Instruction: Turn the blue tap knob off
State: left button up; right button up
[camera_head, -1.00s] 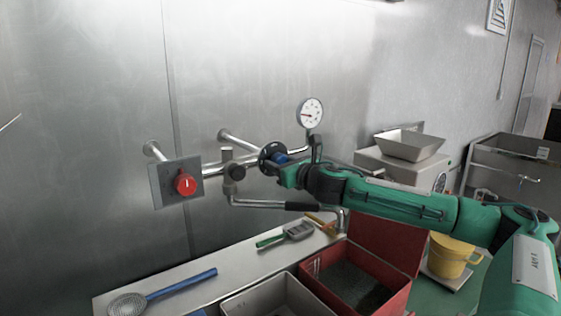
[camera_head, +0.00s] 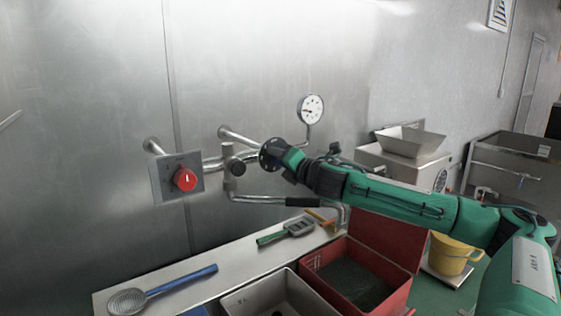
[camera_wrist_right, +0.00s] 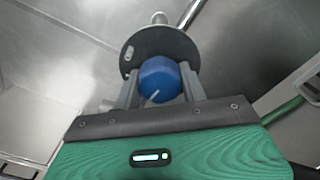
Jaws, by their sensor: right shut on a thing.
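The blue tap knob (camera_wrist_right: 160,79) shows in the right wrist view, in front of a dark round plate (camera_wrist_right: 150,44). My right gripper (camera_wrist_right: 161,84) has one finger on each side of the knob and is shut on it. A pale line on the knob's face runs at a slant. In the head view the dark plate (camera_head: 267,153) still shows, but my right gripper (camera_head: 280,157) hides the knob. My left gripper is not in view.
A red knob (camera_head: 185,179) on a grey plate is left of the tap pipes. A pressure gauge (camera_head: 311,108) stands above. Below are a strainer (camera_head: 128,301), a green-handled scoop (camera_head: 297,227), a grey bin (camera_head: 278,296) and a red box (camera_head: 350,283).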

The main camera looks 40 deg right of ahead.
jog(key=m+b, duration=0.1)
jog(key=m, duration=0.4)
jog(key=shift+f+m+b, duration=0.1)
jog(key=shift+m+b, duration=0.2)
jog(key=shift+m, duration=0.5)
jog(key=m+b, duration=0.1)
jog(key=m, duration=0.2)
jog(key=shift+m, duration=0.3)
jog(key=m+b, duration=0.2)
jog(key=m, duration=0.2)
jog(key=shift+m, duration=1.4)
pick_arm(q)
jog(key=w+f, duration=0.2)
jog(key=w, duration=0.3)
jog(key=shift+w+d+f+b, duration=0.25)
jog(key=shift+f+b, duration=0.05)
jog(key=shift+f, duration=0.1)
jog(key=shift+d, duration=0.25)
